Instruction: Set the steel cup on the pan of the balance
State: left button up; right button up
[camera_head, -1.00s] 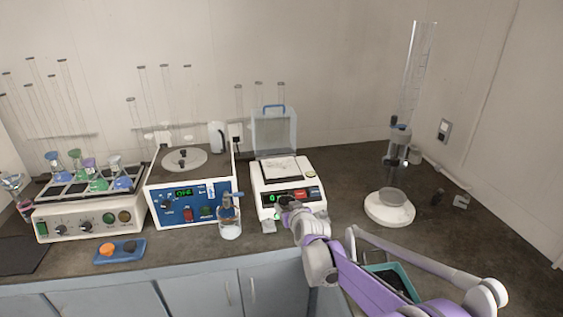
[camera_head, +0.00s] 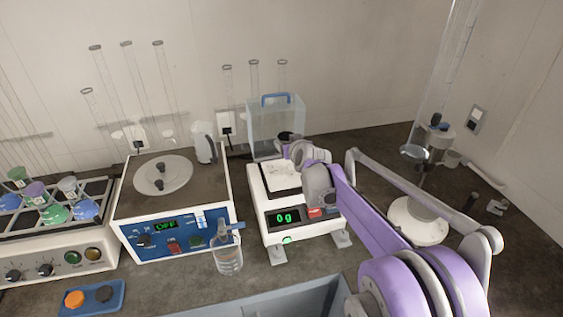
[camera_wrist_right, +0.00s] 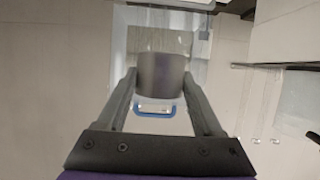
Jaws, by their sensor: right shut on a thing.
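The steel cup shows in the right wrist view (camera_wrist_right: 161,75) as a plain grey cylinder between the two fingers of my right gripper (camera_wrist_right: 160,95). The gripper is shut on it. In the head view my right gripper (camera_head: 292,146) is over the back part of the balance (camera_head: 262,230), and a dark round top, likely the cup's, shows there. The white pan (camera_head: 279,180) is partly hidden by my wrist. The display (camera_head: 285,217) reads 0 g. I cannot tell how high the cup is above the pan. My left gripper is not in view.
A clear box with a blue handle (camera_head: 262,125) stands just behind the balance. A white round base (camera_head: 418,222) with a tall glass cylinder (camera_head: 447,75) is to the right.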

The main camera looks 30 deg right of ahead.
send_over(287, 175)
notch_tip(287, 175, down, 5)
jog(key=shift+d, duration=0.1)
jog(key=shift+w+f+b, duration=0.1)
jog(key=shift+f+b, duration=0.35)
jog(key=shift+f, duration=1.9)
jog(key=shift+f, duration=0.1)
jog(key=o, duration=1.5)
